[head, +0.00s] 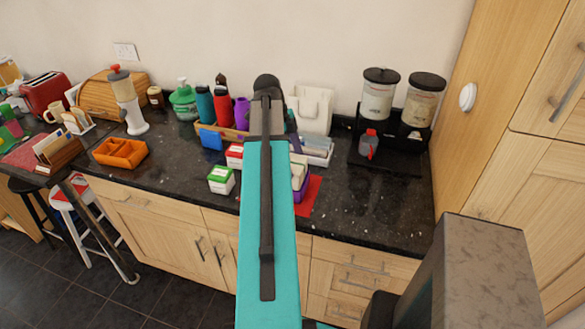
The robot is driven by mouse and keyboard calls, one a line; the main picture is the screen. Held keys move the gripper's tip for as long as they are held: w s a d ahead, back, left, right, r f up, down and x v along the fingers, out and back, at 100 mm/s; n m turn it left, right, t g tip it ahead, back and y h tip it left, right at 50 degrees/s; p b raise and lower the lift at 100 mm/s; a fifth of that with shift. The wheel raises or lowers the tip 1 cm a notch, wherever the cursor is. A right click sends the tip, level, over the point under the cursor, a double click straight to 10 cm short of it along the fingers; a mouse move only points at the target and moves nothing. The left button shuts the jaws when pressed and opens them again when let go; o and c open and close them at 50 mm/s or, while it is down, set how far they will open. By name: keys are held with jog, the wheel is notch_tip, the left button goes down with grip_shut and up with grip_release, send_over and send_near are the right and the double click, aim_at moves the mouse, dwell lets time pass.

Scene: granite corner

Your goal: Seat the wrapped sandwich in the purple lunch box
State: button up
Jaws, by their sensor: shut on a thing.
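The purple lunch box (305,192) sits on a red mat (314,201) near the counter's front edge, right of my teal arm in the head view. My arm covers its left part. Pale cream and grey shapes (299,172) show at the top of the box; I cannot tell whether one is the wrapped sandwich. My gripper is hidden behind my arm, so its fingers and anything between them do not show.
A green-and-white carton (221,180) stands left of my arm. An orange tray (120,153) is farther left. A grey container (317,150) and a black stand (387,155) with canisters are behind and right. The front right counter is mostly clear.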

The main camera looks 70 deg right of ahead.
jog(key=shift+f, duration=0.2)
jog(key=shift+f, duration=0.1)
jog(key=shift+f+p, duration=0.75)
jog(key=shift+f, duration=1.2)
jog(key=shift+f, duration=0.2)
jog(key=o, duration=1.5)
jog(key=shift+r, duration=0.25)
jog(key=shift+b+v, duration=2.2)
jog(key=shift+v, duration=3.8)
